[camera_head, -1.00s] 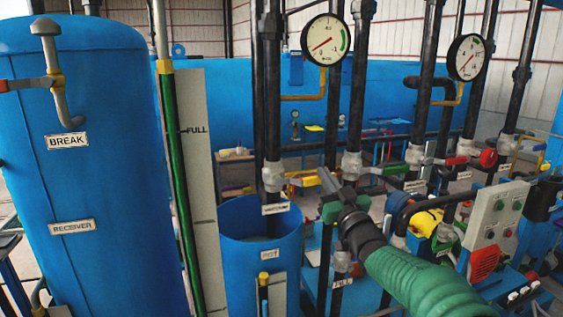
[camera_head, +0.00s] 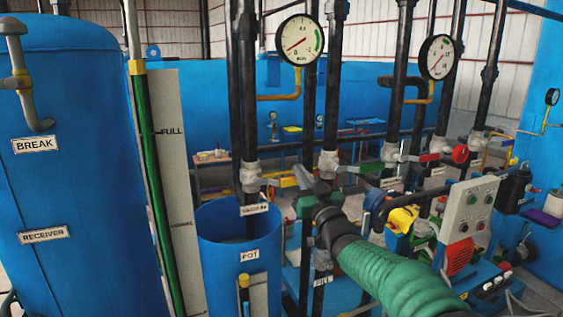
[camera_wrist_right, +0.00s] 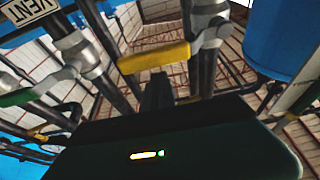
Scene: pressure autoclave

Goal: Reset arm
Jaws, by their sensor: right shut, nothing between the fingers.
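My right gripper (camera_head: 302,176) comes in from the lower right on a green-sleeved arm. Its dark fingers are shut and empty, just right of a yellow valve handle (camera_head: 281,182) on a black pipe. In the right wrist view, the shut fingers (camera_wrist_right: 157,90) point up towards a yellow handle (camera_wrist_right: 153,62) on a grey valve, with a small gap or overlap that I cannot tell apart. My left gripper is not in view.
A blue open pot (camera_head: 215,250) and a blue receiver tank (camera_head: 75,180) stand left. Black vertical pipes, two gauges (camera_head: 301,40) (camera_head: 437,57) and a red-handled valve (camera_head: 430,157) stand behind the arm. A control box (camera_head: 468,215) is close on its right.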

